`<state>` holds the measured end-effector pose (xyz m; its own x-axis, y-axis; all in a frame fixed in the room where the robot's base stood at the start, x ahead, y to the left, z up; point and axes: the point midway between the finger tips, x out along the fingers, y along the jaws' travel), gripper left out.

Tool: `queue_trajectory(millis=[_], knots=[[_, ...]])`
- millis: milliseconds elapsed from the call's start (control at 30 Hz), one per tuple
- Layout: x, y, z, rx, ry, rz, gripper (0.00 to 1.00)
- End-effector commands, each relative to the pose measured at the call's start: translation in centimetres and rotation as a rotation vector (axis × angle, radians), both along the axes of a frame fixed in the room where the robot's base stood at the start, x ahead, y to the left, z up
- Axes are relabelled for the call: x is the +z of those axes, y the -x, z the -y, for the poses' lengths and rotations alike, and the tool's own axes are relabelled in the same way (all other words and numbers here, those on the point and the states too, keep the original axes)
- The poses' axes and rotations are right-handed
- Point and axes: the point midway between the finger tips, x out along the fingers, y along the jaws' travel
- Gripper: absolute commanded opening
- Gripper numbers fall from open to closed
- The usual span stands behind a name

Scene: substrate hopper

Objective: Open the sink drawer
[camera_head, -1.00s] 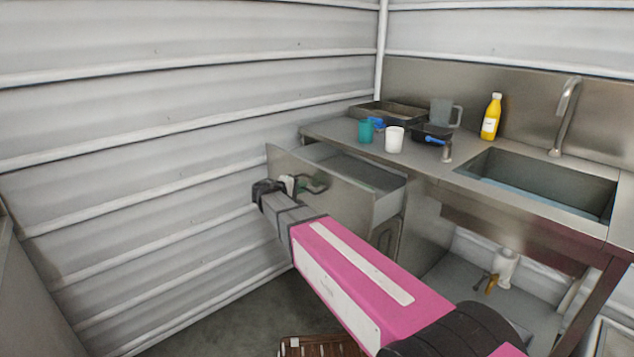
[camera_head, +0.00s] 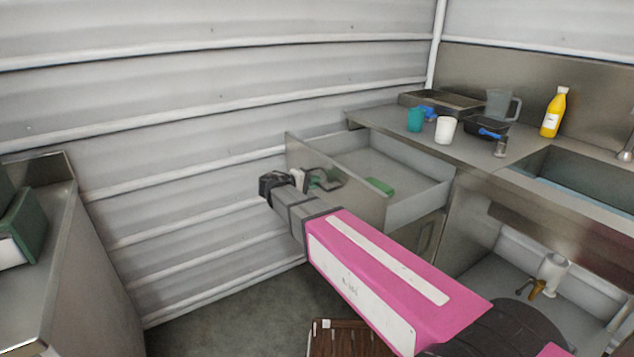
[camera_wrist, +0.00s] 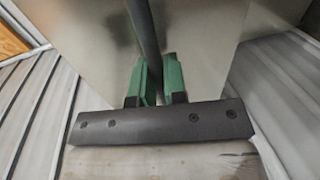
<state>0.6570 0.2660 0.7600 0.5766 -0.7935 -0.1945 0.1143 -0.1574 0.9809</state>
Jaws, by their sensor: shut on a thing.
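The sink drawer (camera_head: 408,206) is a steel drawer under the counter, left of the sink, and it stands well out from the cabinet. Its front panel (camera_head: 350,192) faces me and carries a dark bar handle (camera_head: 328,178). A green thing (camera_head: 379,186) lies inside. My gripper (camera_head: 304,180) is at the drawer front, shut on the handle. In the wrist view, the green fingers (camera_wrist: 158,80) close around the dark handle bar (camera_wrist: 146,35), with the steel front behind it.
The counter (camera_head: 400,122) holds a teal cup (camera_head: 415,119), a white cup (camera_head: 446,130), a grey jug (camera_head: 498,104) and a yellow bottle (camera_head: 554,112). The sink (camera_head: 582,178) is at right. A brown crate (camera_head: 345,340) stands on the floor below my arm. A steel unit (camera_head: 75,270) stands at left.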

Motion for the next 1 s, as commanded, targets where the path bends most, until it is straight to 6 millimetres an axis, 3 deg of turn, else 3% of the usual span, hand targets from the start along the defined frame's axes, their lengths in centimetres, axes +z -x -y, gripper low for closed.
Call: queue_trajectory(millis=[200,233,300,667,1000], knots=[[-0.1,0.0,0.0,-0.001,-0.002,-0.001,0.00],[-0.1,0.0,0.0,-0.001,-0.002,-0.001,0.22],[-0.1,0.0,0.0,-0.001,-0.002,-0.001,0.36],[0.1,0.3,-0.4,0.001,-0.001,0.000,0.36],[1.2,3.5,-4.9,0.003,-0.002,-0.001,0.36]])
